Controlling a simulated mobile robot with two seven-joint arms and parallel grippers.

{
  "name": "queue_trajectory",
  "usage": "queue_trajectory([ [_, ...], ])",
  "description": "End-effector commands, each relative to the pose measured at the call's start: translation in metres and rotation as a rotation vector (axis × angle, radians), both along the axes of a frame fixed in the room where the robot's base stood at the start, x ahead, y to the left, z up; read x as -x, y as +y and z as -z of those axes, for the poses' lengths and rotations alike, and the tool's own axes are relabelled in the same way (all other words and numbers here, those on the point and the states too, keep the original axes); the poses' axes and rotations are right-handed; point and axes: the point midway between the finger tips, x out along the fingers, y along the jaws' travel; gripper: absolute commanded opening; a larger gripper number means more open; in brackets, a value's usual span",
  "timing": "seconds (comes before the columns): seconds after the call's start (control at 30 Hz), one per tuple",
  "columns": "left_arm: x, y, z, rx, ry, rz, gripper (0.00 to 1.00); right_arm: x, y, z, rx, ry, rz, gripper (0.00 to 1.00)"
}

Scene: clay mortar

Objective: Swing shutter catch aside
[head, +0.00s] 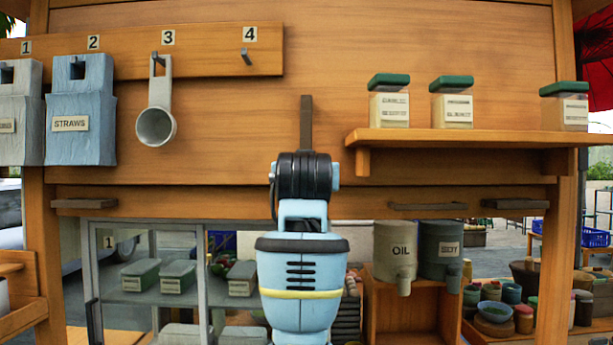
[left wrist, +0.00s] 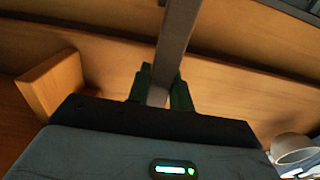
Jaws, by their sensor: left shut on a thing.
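The shutter catch (head: 306,122) is a narrow dark grey bar standing upright on the wooden shutter board, its upper part showing just above my blue left arm in the head view. Its lower part is hidden behind my wrist there. In the left wrist view the grey catch (left wrist: 176,42) runs down between the green fingers of my left gripper (left wrist: 161,90). The gripper is shut on the catch, with one finger on each side. My right gripper is in neither view.
A wooden shelf (head: 470,136) with green-lidded jars stands right of the catch. A hook rail (head: 215,58) with a hanging scoop (head: 156,122) and a blue straws holder (head: 80,112) is at left. Below are OIL (head: 394,250) and a second dispenser (head: 441,252). The board around the catch is bare.

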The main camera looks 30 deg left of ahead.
Motion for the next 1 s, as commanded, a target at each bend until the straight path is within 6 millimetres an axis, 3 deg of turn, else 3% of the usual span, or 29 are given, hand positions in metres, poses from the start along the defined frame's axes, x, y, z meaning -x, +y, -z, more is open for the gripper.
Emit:
queue_trajectory([
  [0.43,0.026,0.042,-0.011,-0.304,0.183,-0.004,0.00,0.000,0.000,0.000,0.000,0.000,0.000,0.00],
  [0.9,0.031,0.048,-0.015,-0.363,0.217,-0.002,0.00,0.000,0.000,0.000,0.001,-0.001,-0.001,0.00],
  [0.93,0.031,0.048,-0.015,-0.362,0.216,-0.002,0.25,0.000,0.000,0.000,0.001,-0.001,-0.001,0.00],
  [1.0,0.031,0.048,-0.015,-0.362,0.216,-0.002,0.35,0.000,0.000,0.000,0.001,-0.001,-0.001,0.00],
])
